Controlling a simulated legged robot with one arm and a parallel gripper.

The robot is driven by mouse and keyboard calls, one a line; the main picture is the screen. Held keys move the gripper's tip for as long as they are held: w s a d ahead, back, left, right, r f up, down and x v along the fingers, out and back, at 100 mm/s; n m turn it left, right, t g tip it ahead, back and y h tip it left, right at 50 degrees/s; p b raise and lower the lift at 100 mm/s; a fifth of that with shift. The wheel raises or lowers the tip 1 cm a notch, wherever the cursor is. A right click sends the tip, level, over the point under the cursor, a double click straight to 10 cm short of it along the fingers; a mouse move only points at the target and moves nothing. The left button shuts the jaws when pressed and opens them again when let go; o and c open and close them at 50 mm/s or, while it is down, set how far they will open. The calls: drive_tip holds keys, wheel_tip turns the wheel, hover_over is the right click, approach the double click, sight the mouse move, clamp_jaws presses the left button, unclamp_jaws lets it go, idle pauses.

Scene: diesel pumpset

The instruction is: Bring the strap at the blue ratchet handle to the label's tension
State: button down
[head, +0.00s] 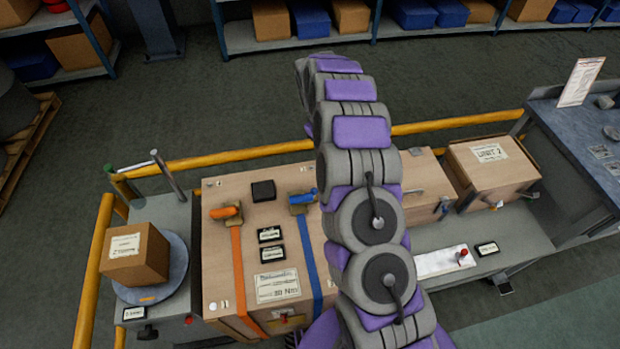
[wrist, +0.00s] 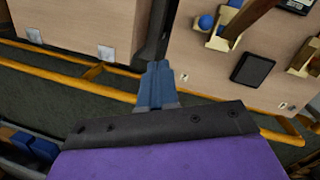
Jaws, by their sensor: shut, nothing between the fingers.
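A wooden crate (head: 222,262) carries a blue strap (head: 312,255) and an orange strap (head: 245,280). The blue ratchet handle (head: 302,198) sits at the far end of the blue strap; its blue knob (wrist: 206,22) on a brass-coloured bracket also shows in the wrist view, partly behind a brown bar. A paper label (head: 278,286) lies on the crate; I read only "80" with a unit, unsurely. Two small dark-framed displays (head: 270,234) (head: 272,252) sit between the straps, too small to read. My gripper (wrist: 157,75) is shut and empty, apart from the handle; my arm hides it in the head view.
An orange ratchet handle (head: 226,212) and a black box (head: 263,190) are on the crate top. A yellow rail (head: 235,156) runs behind. A turntable with a small box (head: 135,254) stands left. A second crate (head: 492,170) stands right.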

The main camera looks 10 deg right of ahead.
drive_tip(key=w+a+f+m+g+y, duration=0.15)
drive_tip(key=a+m, duration=0.25)
drive_tip(key=m, duration=0.7)
drive_tip(key=w+a+f+m+g, duration=0.1)
drive_tip(key=w+a+m, duration=0.15)
drive_tip(key=m, duration=0.75)
drive_tip(key=s+b+x, duration=0.2)
drive_tip(key=x, duration=0.9)
drive_tip(key=shift+s+d, duration=0.15)
drive_tip(key=shift+s, duration=0.35)
drive_tip(key=shift+t, duration=0.25)
drive_tip(key=shift+s, duration=0.1)
